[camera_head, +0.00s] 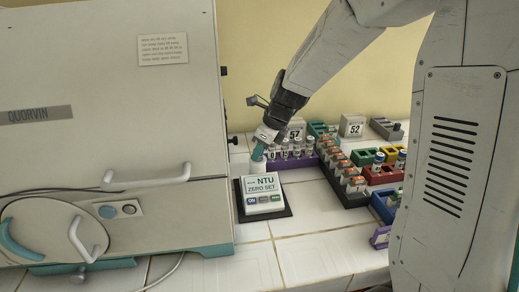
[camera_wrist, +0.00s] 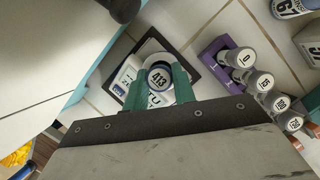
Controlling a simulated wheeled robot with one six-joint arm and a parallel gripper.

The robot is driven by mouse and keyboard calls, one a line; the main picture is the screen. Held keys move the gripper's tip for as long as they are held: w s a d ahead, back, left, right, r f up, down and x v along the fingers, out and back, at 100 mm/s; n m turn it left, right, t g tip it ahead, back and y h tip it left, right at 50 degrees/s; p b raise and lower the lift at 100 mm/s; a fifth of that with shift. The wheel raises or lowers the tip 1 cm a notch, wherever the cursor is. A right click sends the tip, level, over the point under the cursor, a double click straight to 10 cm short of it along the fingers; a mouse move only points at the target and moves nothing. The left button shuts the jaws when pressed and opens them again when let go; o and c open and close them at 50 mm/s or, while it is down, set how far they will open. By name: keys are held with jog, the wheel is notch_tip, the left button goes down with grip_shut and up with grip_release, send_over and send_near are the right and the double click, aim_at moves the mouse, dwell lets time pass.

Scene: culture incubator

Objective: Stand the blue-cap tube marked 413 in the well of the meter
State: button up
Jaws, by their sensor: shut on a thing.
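The tube marked 413 (camera_wrist: 158,78) shows its labelled cap top, with a dark blue rim, between the green fingers of my gripper (camera_wrist: 158,90) in the wrist view. My gripper is shut on it. In the head view my gripper (camera_head: 258,153) is directly over the white well (camera_head: 257,167) at the back of the meter. The fingers hide the tube there, so I cannot tell how deep it sits in the well. The meter (camera_head: 264,205) has a display reading NTU ZERO SET, with several buttons, and stands on a dark base; its white body also shows in the wrist view (camera_wrist: 128,76).
A purple rack (camera_head: 293,162) of numbered vials stands just right of the meter, also in the wrist view (camera_wrist: 216,48). Coloured racks with more tubes stand farther right. The large QUORVIN incubator (camera_head: 110,110) is close on the left. Tiles in front of the meter are clear.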

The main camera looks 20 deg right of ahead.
jog(key=o, duration=1.1)
jog(key=shift+c, duration=0.2)
jog(key=v, duration=0.7)
jog(key=shift+r, duration=0.35)
jog(key=shift+s+d, duration=0.1)
jog(key=s+r+n+g+h, duration=0.1)
jog(key=s+n, duration=1.2)
jog(key=s, duration=0.2)
jog(key=s+r+n+h, duration=0.2)
jog(key=s+n, duration=1.2)
jog(key=s, duration=0.1)
jog(key=shift+s+d+r+g, duration=0.2)
jog(key=shift+r+g, duration=0.05)
jog(key=shift+g, duration=0.15)
